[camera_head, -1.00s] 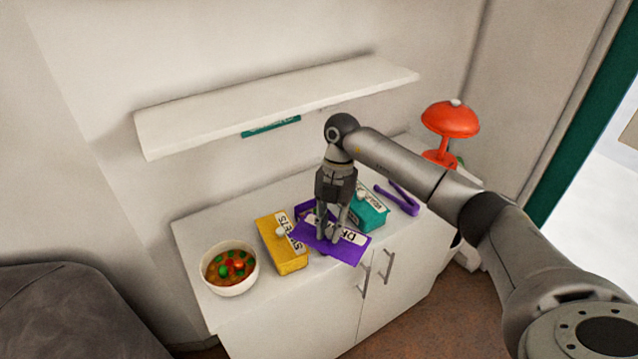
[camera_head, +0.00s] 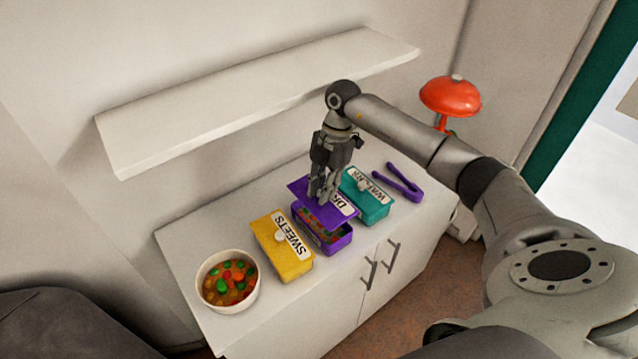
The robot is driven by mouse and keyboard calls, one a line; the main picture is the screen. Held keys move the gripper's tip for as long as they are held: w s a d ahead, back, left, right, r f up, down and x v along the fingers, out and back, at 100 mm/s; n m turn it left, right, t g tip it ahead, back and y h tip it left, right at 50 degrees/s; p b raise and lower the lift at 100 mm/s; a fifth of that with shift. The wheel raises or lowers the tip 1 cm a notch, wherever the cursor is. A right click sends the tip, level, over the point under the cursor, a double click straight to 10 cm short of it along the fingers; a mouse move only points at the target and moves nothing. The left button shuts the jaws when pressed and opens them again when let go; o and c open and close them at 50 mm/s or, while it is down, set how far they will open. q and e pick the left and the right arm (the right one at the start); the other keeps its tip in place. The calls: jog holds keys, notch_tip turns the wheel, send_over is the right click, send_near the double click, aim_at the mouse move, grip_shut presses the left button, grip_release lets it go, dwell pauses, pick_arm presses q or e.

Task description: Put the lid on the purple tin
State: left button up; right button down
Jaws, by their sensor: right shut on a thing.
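The purple tin (camera_head: 338,243) stands on the white cabinet between a yellow tin and a teal tin. Small coloured pieces show inside its open front part. The purple lid (camera_head: 346,208), with a white label partly hidden by the fingers, is over the back part of the tin. It looks raised and shifted back from the tin; whether it touches the rim I cannot tell. My right gripper (camera_head: 324,196) points down and is shut on the lid, its fingers hiding the grip point. My left gripper is not in view.
The yellow tin (camera_head: 281,258) labelled SWEETS and the teal tin (camera_head: 370,204) stand close on either side, both lidded. A bowl of sweets (camera_head: 228,282) is at left, purple tongs (camera_head: 402,183) at right. A white shelf (camera_head: 260,95) hangs above.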

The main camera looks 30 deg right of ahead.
notch_tip(320, 180, down, 3)
jog(key=shift+r+b, duration=0.1)
jog(key=shift+b, duration=0.95)
notch_tip(320, 180, down, 2)
jog(key=shift+w+f+b, duration=0.1)
jog(key=shift+f+b, duration=0.05)
jog(key=shift+b, duration=0.55)
jog(key=shift+f, duration=0.3)
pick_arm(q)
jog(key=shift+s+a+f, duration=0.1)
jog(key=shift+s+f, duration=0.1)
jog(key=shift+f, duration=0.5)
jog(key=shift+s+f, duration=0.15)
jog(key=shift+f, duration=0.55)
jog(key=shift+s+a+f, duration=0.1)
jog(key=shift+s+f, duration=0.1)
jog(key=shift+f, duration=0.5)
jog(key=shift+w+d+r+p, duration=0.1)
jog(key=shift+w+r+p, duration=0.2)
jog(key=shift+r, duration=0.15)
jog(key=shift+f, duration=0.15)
pick_arm(e)
jog(key=shift+f, duration=0.4)
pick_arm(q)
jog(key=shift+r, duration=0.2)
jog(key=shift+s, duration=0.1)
pick_arm(e)
jog(key=c, duration=1.2)
grip_release()
